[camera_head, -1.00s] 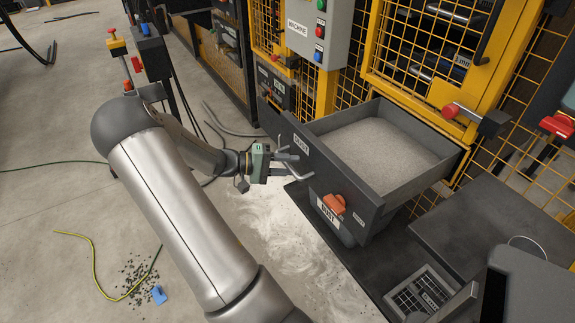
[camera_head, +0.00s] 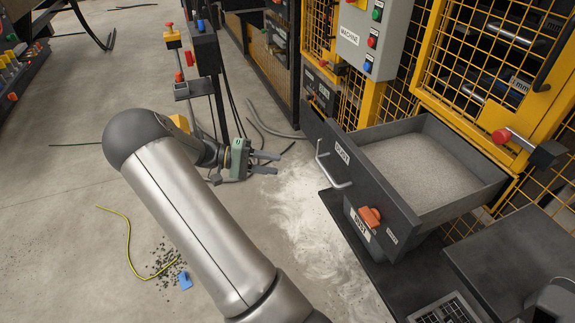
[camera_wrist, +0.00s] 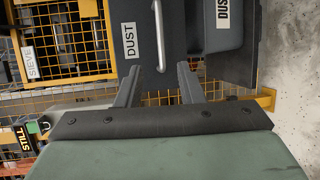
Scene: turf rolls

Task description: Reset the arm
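My gripper (camera_head: 264,162) is open and empty, held out to the left of the grey drawer (camera_head: 394,218) marked DUST. The drawer is pulled out and holds pale grey dust (camera_head: 420,168). Its bar handle (camera_head: 331,170) is apart from my fingers in the head view. In the wrist view my two fingers (camera_wrist: 160,85) are spread with a gap between them, and the drawer front (camera_wrist: 185,25) with its handle (camera_wrist: 159,35) lies beyond them.
A yellow-framed mesh cage (camera_head: 480,60) with a grey control box (camera_head: 371,35) stands behind the drawer. A post with buttons (camera_head: 205,50) is left of it. Spilled dust (camera_head: 305,215) lies on the floor. A blue piece (camera_head: 185,281) lies by dark crumbs. Open floor lies left.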

